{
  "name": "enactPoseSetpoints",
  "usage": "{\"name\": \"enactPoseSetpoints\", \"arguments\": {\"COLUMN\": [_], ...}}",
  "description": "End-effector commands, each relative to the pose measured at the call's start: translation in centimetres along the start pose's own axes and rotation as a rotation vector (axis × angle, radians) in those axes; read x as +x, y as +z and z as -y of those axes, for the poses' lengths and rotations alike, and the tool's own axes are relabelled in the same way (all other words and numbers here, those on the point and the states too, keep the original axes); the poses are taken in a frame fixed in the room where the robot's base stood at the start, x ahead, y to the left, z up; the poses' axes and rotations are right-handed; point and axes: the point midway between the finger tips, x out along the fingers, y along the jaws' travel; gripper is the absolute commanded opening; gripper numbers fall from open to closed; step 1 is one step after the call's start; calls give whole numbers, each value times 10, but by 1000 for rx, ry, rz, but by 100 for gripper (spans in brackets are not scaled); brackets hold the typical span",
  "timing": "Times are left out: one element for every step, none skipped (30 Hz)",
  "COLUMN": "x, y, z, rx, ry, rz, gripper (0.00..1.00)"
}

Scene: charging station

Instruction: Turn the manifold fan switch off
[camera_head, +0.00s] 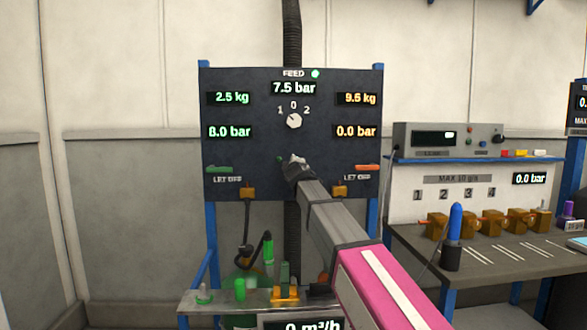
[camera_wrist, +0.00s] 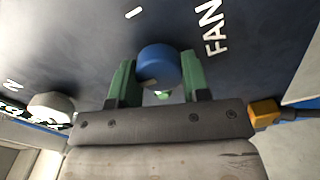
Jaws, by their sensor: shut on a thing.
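The fan switch is a round blue knob (camera_wrist: 160,62) on the dark panel, beside the white FAN lettering (camera_wrist: 212,28) and a white "I" mark (camera_wrist: 133,12) in the wrist view. My gripper (camera_wrist: 158,80) has its green fingers on either side of the knob and is shut on it. A small grey mark shows on the knob's lower edge; which setting it points to I cannot tell. In the head view my gripper (camera_head: 296,168) is at the lower middle of the panel (camera_head: 250,160) and hides the knob.
A white selector knob (camera_head: 294,121) sits above my gripper, marked 1, 0, 2. Green (camera_head: 219,169) and orange (camera_head: 367,168) levers flank it, with connectors and hoses below. A workbench (camera_head: 500,255) with a blue-handled tool (camera_head: 453,235) stands at right.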

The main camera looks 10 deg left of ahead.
Motion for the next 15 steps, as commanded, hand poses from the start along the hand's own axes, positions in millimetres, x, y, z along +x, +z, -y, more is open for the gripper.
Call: {"name": "enactPoseSetpoints", "arguments": {"x": [0, 0, 0, 0, 0, 0, 0, 0, 0, 0, 0, 0, 0, 0, 0], "y": [0, 0, 0, 0, 0, 0, 0, 0, 0, 0, 0, 0, 0, 0, 0], "z": [0, 0, 1, 1, 1, 1, 1, 1, 1, 1, 1, 1, 1, 1, 1], "rx": [-12, -17, -23, -27, -31, -34, -37, -38, -40, -40, -41, -41, -41, -41, -41], "ry": [0, 0, 0, 0, 0, 0, 0, 0, 0, 0, 0, 0, 0, 0, 0], "rz": [-1, -1, -1, -1, -1, -1, -1, -1, -1, -1, -1, -1, -1, -1, -1], "gripper": [20, 20, 20, 20, 20, 19, 20, 20, 20, 20, 20, 20, 20, 20, 20]}}
